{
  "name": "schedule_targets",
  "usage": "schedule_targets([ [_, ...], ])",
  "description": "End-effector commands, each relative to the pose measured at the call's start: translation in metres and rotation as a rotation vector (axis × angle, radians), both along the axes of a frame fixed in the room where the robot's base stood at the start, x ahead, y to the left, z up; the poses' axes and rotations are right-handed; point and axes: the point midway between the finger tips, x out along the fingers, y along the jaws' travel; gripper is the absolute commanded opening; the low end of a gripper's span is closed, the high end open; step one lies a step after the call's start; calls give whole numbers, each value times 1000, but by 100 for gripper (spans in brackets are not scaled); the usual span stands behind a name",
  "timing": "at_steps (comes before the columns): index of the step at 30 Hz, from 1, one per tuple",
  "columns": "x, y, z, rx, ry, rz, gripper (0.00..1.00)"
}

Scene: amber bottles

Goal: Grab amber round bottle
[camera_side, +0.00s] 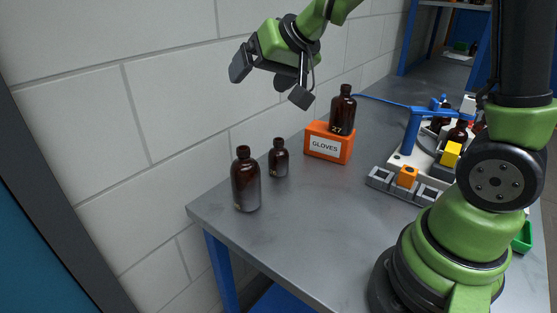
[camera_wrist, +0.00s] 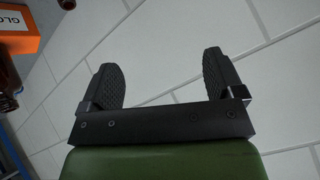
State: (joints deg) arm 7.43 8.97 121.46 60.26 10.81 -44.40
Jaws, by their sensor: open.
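A large bottle (camera_side: 246,184) stands upright near the table's left corner. A small bottle (camera_side: 278,160) stands upright just behind it to the right. A third bottle (camera_side: 342,113), marked 27, stands on the orange gloves box (camera_side: 328,147). My gripper (camera_side: 270,84) is in the air above and to the left of the box, apart from all the bottles. It is open and empty; in the wrist view its two fingers (camera_wrist: 161,84) are spread with only wall between them.
A white block wall (camera_side: 165,85) runs close behind the table (camera_side: 318,215). A white fixture (camera_side: 395,177) with a blue post, orange and yellow blocks and more amber bottles stands at the right. The table's middle front is clear. At the wrist view's left edge, the orange box (camera_wrist: 18,32) is partly visible.

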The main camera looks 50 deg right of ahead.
Motion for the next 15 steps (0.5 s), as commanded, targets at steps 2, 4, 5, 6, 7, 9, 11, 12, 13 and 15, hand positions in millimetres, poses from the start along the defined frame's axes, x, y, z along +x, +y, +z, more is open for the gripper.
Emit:
schedule_targets([
  [2,20,-25,-34,-54,50,-75,87],
  [4,29,-45,-63,-109,100,-133,87],
  [5,32,-52,-74,-130,123,-155,87],
  [6,33,-62,-88,-158,155,-180,87],
  [7,33,-68,-98,-177,180,-196,87],
  [9,32,-80,-118,-212,231,-226,87],
  [11,30,-86,-129,-233,264,-244,87],
  [12,29,-89,-135,-242,280,-251,87],
  [13,28,-91,-138,-248,289,-255,87],
  [15,30,-94,-146,-255,301,-260,87],
])
